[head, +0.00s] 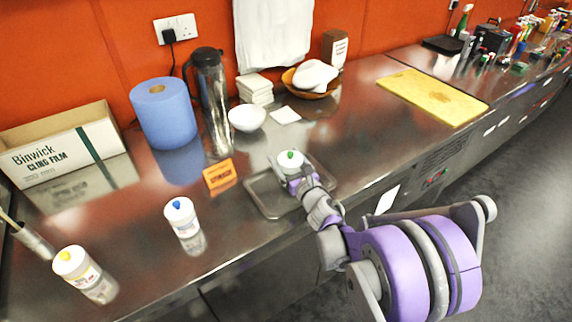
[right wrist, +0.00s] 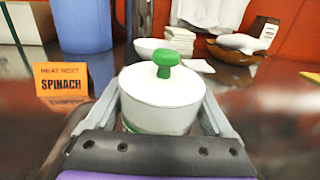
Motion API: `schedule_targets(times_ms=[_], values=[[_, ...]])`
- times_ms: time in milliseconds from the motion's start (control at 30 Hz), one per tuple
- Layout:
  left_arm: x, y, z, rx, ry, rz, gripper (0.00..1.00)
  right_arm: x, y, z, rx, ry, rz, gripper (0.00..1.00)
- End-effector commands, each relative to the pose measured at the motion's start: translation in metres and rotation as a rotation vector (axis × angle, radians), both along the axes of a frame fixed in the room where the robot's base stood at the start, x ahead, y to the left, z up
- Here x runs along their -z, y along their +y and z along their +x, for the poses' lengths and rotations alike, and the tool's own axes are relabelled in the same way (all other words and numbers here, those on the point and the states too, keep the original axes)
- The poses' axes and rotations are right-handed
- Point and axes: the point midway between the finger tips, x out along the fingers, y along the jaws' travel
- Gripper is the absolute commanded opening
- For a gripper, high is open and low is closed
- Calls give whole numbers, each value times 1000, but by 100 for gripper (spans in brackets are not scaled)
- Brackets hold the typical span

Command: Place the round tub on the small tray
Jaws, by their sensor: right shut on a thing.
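The round tub (right wrist: 160,95) is white with a green knob on its lid and a green band near its base. My right gripper (right wrist: 165,112) is shut on it, one finger on each side, and the tub looks upright. In the head view the tub (head: 290,160) is at the far part of the small tray (head: 262,204), a grey metal tray on the counter. I cannot tell whether its base touches the tray, since my gripper hides the tub's lower part. My left gripper is not in view.
An orange spinach card (head: 219,176) stands left of the tray. A white bowl (head: 247,118), a steel flask (head: 211,100) and a blue roll (head: 164,114) stand behind. Two white bottles with blue (head: 181,217) and yellow (head: 75,266) tips stand front left. A yellow board (head: 433,96) lies right.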

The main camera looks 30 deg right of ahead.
Motion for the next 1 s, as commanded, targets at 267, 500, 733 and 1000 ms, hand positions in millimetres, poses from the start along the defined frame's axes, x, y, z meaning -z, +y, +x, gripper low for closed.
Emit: schedule_targets(times_ms=[267,500,733,1000], values=[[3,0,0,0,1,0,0,15,0,0,-1,0,0,0],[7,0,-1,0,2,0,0,20,0,0,-1,0,0,0],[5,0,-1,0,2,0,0,18,0,0,-1,0,0,100],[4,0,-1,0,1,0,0,15,0,-12,0,0,-1,100]])
